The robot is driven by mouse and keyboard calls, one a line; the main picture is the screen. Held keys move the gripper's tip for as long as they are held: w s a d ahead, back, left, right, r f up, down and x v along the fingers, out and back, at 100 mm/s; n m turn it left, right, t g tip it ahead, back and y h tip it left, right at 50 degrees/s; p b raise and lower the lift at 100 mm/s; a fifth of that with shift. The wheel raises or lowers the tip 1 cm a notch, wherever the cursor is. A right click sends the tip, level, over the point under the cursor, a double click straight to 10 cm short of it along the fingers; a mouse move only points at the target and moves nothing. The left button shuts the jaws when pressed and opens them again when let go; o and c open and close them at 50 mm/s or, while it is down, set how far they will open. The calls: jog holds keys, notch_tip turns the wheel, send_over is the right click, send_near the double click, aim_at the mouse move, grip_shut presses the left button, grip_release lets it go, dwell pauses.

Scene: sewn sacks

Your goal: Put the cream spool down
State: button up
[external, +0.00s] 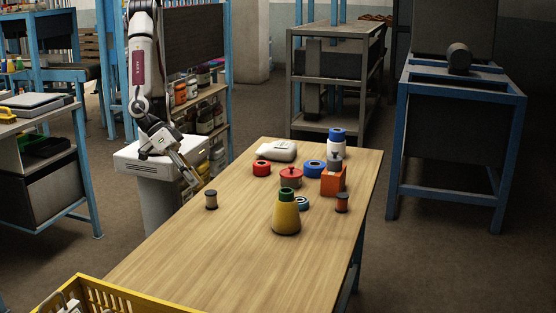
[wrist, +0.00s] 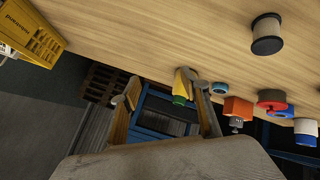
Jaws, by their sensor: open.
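The cream spool (wrist: 267,33), with a pale body and dark ends, is at the upper right of the wrist view. In the external view a small dark-ended spool (external: 211,200) stands upright on the near left part of the table; its body looks brownish there, and it appears to be the same one. My gripper (external: 196,181) is open and empty, beside the table's left edge, a little behind and left of the spool and apart from it. Its two fingers (wrist: 161,92) are spread wide in the wrist view, with nothing between them.
A yellow bottle with a green top (external: 286,217) stands mid-table. A yellow crate (external: 112,298) is at the front. The table's front left is clear.

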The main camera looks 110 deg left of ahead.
jog(key=w+a+r+m+g+h, duration=0.15)
jog(key=a+r, duration=0.25)
jog(key=r, duration=0.4)
jog(key=a+r+m+h, duration=0.3)
jog(key=a+r, duration=0.2)
jog(key=r, duration=0.2)
jog(key=s+a+y, duration=0.2)
jog(key=s+a, duration=0.3)
jog(key=a, duration=0.3)
jog(key=s+a+g+y, duration=0.1)
jog(key=s+a, duration=0.3)
jog(key=a, duration=0.4)
jog(key=s+a+r+y, duration=0.1)
jog(key=s+a+y, duration=0.2)
jog(key=s+a, duration=0.2)
jog(key=a+m, duration=0.1)
jog(key=a, duration=0.2)
jog(key=shift+s+a+g, duration=0.3)
jog(key=shift+g, duration=0.05)
